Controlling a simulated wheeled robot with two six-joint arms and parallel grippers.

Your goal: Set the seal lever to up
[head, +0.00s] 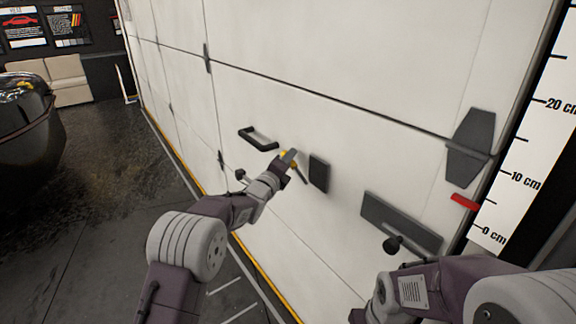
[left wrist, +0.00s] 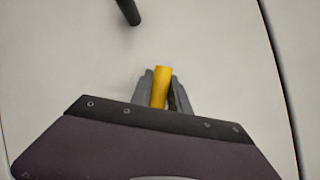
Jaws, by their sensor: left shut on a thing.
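The seal lever appears to be the yellow grip (head: 284,154) on the white panelled door, low in the middle of the head view. My left gripper (head: 287,160) reaches it from the lower left. In the left wrist view the yellow lever (left wrist: 161,86) stands between the two grey fingers of my left gripper (left wrist: 160,90), which are shut on it. The lever's pivot and lower part are hidden by the gripper. My right arm shows at the lower right of the head view, but its gripper is out of view.
A black pull handle (head: 258,139) is left of the lever, and a dark plate (head: 318,173) is right of it. A wider grey plate (head: 401,222) with a black knob (head: 393,244) is farther right. A red marker (head: 465,202) sits by a centimetre scale (head: 521,130).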

